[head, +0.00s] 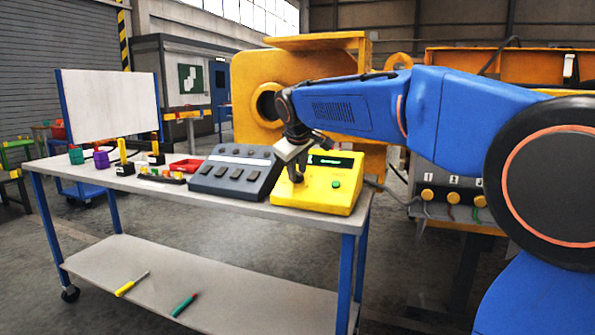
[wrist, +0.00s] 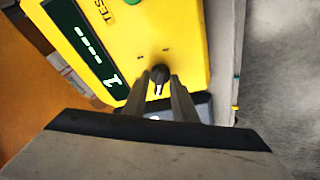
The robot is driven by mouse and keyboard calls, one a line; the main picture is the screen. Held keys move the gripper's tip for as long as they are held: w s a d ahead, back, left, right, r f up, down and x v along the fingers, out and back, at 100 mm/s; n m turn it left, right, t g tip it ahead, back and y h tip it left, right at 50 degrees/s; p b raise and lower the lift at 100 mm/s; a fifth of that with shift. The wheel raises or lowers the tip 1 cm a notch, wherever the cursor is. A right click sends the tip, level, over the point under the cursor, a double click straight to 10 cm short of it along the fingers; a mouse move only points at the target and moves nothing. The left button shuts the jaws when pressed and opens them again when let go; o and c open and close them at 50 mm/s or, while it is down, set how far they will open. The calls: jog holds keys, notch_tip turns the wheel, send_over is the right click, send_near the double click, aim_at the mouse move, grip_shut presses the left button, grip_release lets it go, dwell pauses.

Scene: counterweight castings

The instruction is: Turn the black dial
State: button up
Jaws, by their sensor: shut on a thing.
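The black dial (wrist: 159,75) is on the face of a yellow box in the wrist view. My gripper (wrist: 163,84) has its two fingers on either side of the dial, closed on it. The yellow box (head: 343,189) stands at the right end of the cart top in the head view.
A dark grey box (head: 238,172) with several buttons stands close to the left of the yellow box. Further left on the cart (head: 190,197) are a red tray (head: 187,165), small coloured pieces and a white board (head: 108,104). Two tools lie on the lower shelf.

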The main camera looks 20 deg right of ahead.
jog(key=shift+m, duration=0.3)
dwell(0.4)
jog(key=o, duration=0.7)
jog(key=v, duration=1.7)
jog(key=shift+s+a+r, duration=0.1)
jog(key=shift+s+a, duration=0.05)
jog(key=shift+s, duration=0.1)
jog(key=s+d+f+m+g, duration=0.1)
jog(key=s+d+f+m, duration=0.1)
jog(key=s+f, duration=0.8)
jog(key=s+d+f+m+y, duration=0.1)
jog(key=s+d+f, duration=0.3)
jog(key=s+f, duration=0.7)
jog(key=s+d+f+m+g, duration=0.1)
jog(key=s+d+f+m, duration=0.1)
jog(key=s+f, duration=0.8)
jog(key=shift+s+d+f+m+g+y, duration=0.15)
jog(key=shift+d+f, duration=0.15)
jog(key=shift+f, duration=0.9)
jog(key=shift+s+d+f+m+g+y, duration=0.1)
jog(key=shift+d+f, duration=0.15)
jog(key=shift+f, duration=0.95)
jog(key=shift+s+d+f+m+g+y, duration=0.15)
jog(key=shift+d+f, duration=0.15)
jog(key=shift+f, duration=0.9)
